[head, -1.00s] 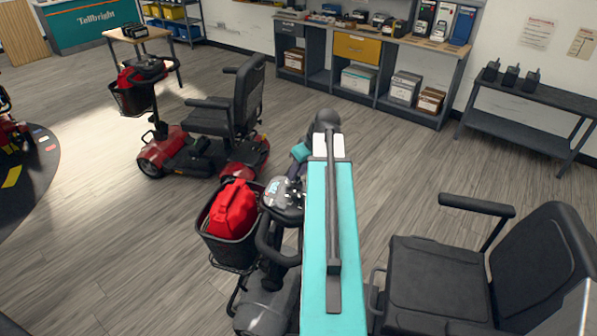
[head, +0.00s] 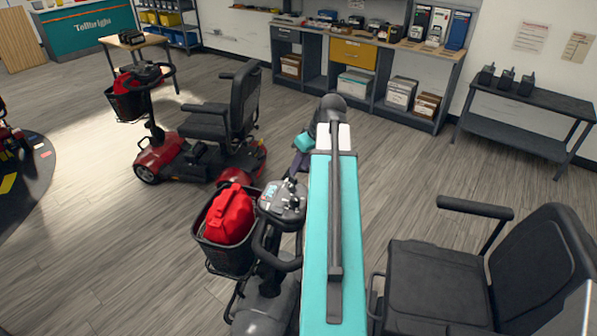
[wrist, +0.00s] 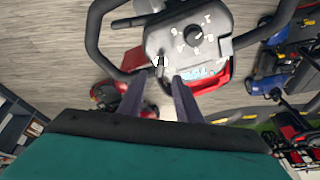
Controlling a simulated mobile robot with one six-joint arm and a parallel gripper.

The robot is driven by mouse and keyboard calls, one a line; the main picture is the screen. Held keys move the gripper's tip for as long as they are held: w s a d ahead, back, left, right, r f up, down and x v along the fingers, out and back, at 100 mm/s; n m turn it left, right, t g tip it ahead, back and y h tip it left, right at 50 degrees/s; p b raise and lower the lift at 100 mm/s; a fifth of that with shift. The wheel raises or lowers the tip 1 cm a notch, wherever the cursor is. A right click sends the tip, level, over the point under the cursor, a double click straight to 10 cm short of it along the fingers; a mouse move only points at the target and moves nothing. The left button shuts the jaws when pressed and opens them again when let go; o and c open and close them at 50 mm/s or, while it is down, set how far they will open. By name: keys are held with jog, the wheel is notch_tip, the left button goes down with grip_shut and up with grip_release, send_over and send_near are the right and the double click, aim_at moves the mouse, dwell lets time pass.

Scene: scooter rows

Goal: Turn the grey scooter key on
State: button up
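The grey scooter's console (head: 283,199) is grey, with a dark loop handlebar, behind a black basket (head: 229,254) holding a red bag. In the wrist view the console (wrist: 190,38) shows a round dark dial and a pale blue display. A small black-and-white piece (wrist: 160,62), possibly the key, shows at its lower left edge. My gripper (wrist: 170,77) has two dark fingers with a narrow gap between them, their tips close to that piece. I cannot tell if they touch it. In the head view my gripper (head: 299,163) is beside the console, partly hidden by my arm.
The grey scooter's black seat (head: 440,285) and armrest are at the right. A red scooter (head: 205,150) stands at the back left. A workbench (head: 390,42) lines the back wall, with a dark bench (head: 525,97) at the right. Open floor lies between.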

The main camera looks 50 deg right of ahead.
jog(key=b+v, duration=0.1)
jog(key=v, duration=0.7)
dwell(0.7)
